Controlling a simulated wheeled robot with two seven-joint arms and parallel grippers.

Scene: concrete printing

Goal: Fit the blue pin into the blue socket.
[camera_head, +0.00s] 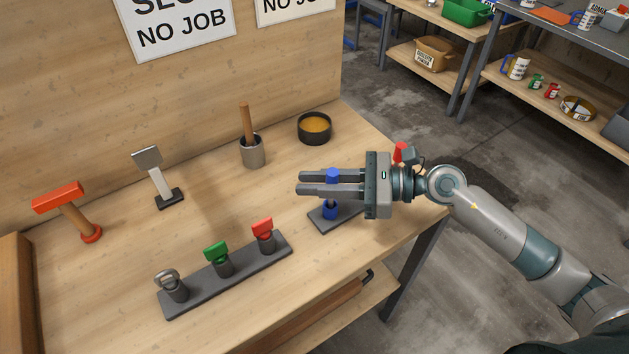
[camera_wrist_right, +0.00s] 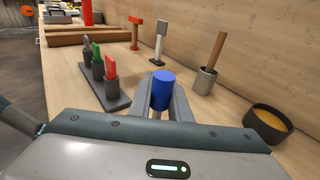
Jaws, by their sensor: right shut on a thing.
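My right gripper (camera_head: 312,184) reaches in from the right with its fingers level and shut on the blue pin (camera_head: 333,174). The pin's blue head shows above the fingers, and it stands large between them in the right wrist view (camera_wrist_right: 162,90). Directly below the fingers, the blue socket (camera_head: 330,211) stands on a small dark plate (camera_head: 323,221), partly covered by the gripper. The fingers hide the part between head and socket, so I cannot tell whether pin and socket touch. My left gripper is not in view.
A dark rack (camera_head: 196,297) holds a grey, a green and a red piece in front. A cup with a wooden handle (camera_head: 252,152), a black bowl (camera_head: 315,128), a scraper (camera_head: 155,175) and a red-headed tool (camera_head: 66,205) stand behind. A red piece (camera_head: 401,151) shows behind my gripper.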

